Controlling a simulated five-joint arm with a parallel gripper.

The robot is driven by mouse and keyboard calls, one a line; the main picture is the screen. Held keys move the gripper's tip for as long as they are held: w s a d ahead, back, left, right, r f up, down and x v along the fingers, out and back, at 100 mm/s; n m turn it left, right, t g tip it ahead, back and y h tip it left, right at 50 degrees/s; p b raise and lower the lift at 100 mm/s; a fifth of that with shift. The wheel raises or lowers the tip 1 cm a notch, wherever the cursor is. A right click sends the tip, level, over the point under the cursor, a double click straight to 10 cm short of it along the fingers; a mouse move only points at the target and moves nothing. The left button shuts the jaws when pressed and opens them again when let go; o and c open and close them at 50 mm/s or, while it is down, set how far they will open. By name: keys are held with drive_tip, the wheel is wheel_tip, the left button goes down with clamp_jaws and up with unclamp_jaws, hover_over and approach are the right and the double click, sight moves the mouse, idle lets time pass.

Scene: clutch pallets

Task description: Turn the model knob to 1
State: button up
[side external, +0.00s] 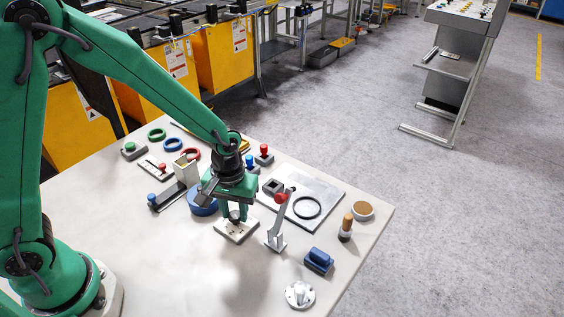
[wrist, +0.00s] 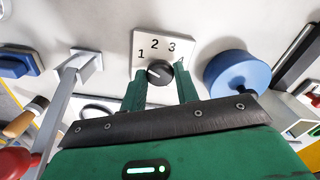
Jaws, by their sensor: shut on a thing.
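The model knob (wrist: 160,73) is a dark round knob on a white plate (wrist: 150,43) printed with 1, 2, 3 and a further mark partly hidden at the right finger. A white line on the knob points to the left and slightly up in the wrist view, roughly towards the 1 side. My gripper (wrist: 161,85) has its two green fingers on either side of the knob and is shut on it. In the side external view my gripper (side external: 235,212) points down over the white plate (side external: 238,232), and the knob is mostly hidden between the fingers.
A red-tipped lever (side external: 280,220) stands close right of the plate. A blue round knob (side external: 203,201) is close on the left. The table's front left is clear.

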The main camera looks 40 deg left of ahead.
sight(235, 215)
drive_tip(key=o, duration=1)
drive_tip(key=shift+c, duration=0.2)
drive_tip(key=shift+r, duration=0.1)
drive_tip(key=shift+r, duration=3.85)
